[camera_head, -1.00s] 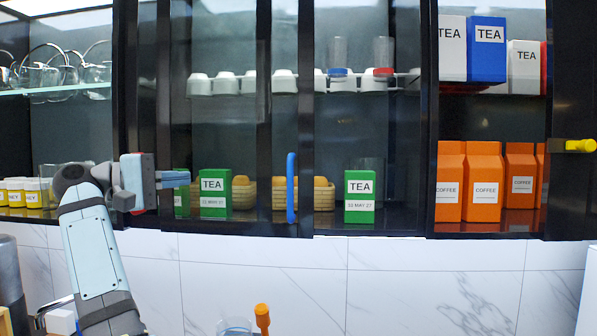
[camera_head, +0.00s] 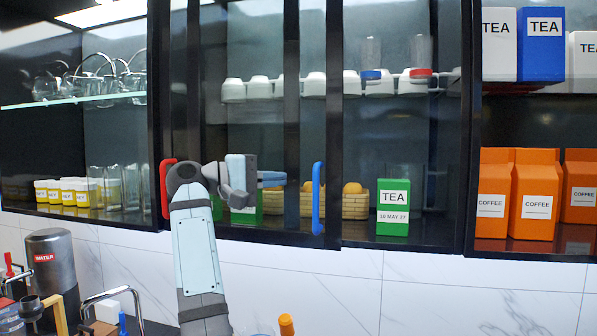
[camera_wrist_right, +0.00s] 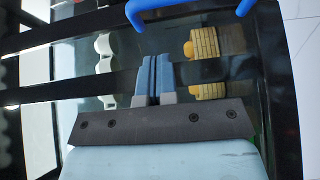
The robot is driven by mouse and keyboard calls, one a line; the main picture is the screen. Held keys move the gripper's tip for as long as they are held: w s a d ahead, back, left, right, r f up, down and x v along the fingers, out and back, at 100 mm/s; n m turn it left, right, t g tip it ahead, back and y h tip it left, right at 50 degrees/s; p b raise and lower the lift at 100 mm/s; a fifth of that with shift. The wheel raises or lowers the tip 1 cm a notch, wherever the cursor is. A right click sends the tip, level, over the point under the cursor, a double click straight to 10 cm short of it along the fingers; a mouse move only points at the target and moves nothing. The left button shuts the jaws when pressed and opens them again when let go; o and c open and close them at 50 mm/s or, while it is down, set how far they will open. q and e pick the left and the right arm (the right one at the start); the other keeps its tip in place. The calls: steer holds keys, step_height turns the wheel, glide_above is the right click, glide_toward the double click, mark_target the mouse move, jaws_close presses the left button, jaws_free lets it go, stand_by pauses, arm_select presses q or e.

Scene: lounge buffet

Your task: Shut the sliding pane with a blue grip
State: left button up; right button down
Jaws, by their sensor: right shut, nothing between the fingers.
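The blue grip (camera_head: 318,198) is an upright bar handle on the front of the glass cabinet, near its middle. A dark upright (camera_head: 335,120) stands just right of it; the edges of its clear pane are hard to make out. My right gripper (camera_head: 272,180) is shut and empty, left of the blue grip with a small gap in the head view. In the right wrist view, the closed fingers (camera_wrist_right: 154,78) point toward the blue grip (camera_wrist_right: 190,6), which is cut off at the top edge. My left gripper is out of view.
A red grip (camera_head: 166,188) is on the cabinet's left, behind my right arm. Below, a dark water container (camera_head: 53,270) stands at the left.

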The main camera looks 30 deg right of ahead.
mark_target(298, 180)
steer(key=s+d+p, duration=0.1)
steer(key=s+d, duration=0.1)
steer(key=s, duration=0.1)
steer(key=shift+d, duration=0.2)
steer(key=shift+s+d+p, duration=0.15)
steer(key=shift+s+p, duration=0.15)
steer(key=shift+s, duration=0.1)
steer(key=shift+d, duration=0.1)
